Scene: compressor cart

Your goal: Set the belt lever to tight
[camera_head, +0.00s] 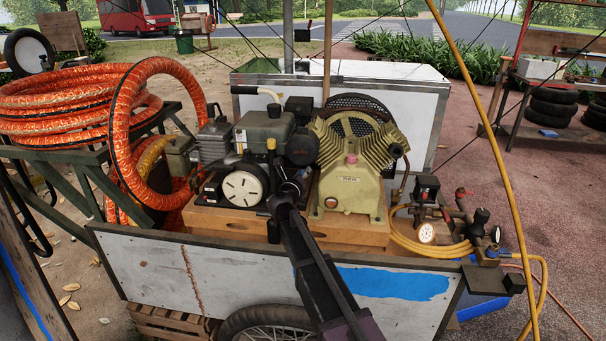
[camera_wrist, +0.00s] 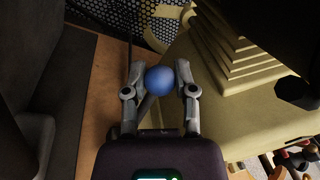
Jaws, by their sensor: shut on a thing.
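In the wrist view my gripper (camera_wrist: 160,82) is shut on a blue ball-shaped knob (camera_wrist: 160,80), one finger on each side of it. A dark rod or lever stem shows just below and behind the knob, mostly hidden by the fingers. I take the knob to be the end of the belt lever; its markings are not visible. In the head view my gripper (camera_head: 290,190) is between the dark engine (camera_head: 262,140) and the olive-yellow compressor pump (camera_head: 350,165), and my arm hides the lever there.
The black mesh belt guard (camera_head: 362,106) stands behind the pump. The wooden base (camera_head: 235,222) carries engine and pump on the cart (camera_head: 160,268). Gauges and a yellow hose (camera_head: 425,245) lie at right. Orange hose coils (camera_head: 65,95) stand at left.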

